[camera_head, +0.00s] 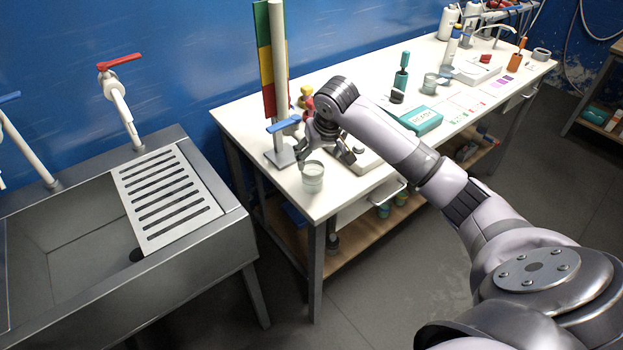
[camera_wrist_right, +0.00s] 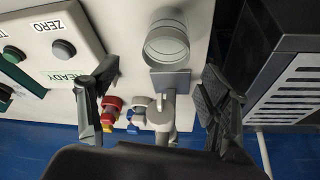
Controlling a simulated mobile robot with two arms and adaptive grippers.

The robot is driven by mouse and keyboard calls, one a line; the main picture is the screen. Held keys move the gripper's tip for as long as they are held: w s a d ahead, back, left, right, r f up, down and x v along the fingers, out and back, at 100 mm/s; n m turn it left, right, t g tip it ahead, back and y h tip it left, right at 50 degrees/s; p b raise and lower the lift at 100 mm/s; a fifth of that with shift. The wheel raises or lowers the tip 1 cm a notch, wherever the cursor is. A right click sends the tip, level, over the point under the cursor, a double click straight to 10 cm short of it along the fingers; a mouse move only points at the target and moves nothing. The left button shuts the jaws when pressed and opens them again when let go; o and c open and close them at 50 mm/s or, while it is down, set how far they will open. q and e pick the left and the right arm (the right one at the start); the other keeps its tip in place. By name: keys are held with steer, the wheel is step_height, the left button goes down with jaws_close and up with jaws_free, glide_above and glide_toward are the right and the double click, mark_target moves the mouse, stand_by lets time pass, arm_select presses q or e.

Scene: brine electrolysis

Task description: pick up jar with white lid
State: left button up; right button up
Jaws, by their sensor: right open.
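No jar with a white lid is clearly identifiable. A clear glass vessel (camera_head: 313,178) with a pale rim stands upright near the bench's front left corner; I cannot make out a lid. It also shows at the top of the right wrist view (camera_wrist_right: 166,46), beyond the fingers. My right gripper (camera_head: 326,156) is over the bench beside the vessel, reaching down, with its fingers apart and nothing between them gripped. In the wrist view my right gripper's fingers (camera_wrist_right: 153,98) spread wide, with the stand showing between them. My left gripper is not in view.
A stand (camera_head: 280,157) with a tall pole is behind the vessel. A white device marked ZERO (camera_wrist_right: 50,45) lies close to one finger. A red-and-yellow object (camera_wrist_right: 110,112) is near the stand. The sink (camera_head: 60,245) is left of the bench. A teal box (camera_head: 420,119) lies farther right.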

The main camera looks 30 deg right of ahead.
mark_target(311, 172)
steer(key=x, duration=0.5)
steer(key=shift+a+p+x, duration=0.2)
steer(key=shift+p+x, duration=0.25)
steer(key=shift+x, duration=0.9)
steer(key=shift+a+p+x, duration=0.2)
steer(key=shift+p+x, duration=0.2)
steer(key=shift+x, duration=1)
steer(key=shift+w, duration=0.1)
steer(key=c, duration=1.3)
steer(key=shift+r, duration=0.1)
steer(key=shift+c, duration=0.4)
steer(key=shift+r, duration=0.1)
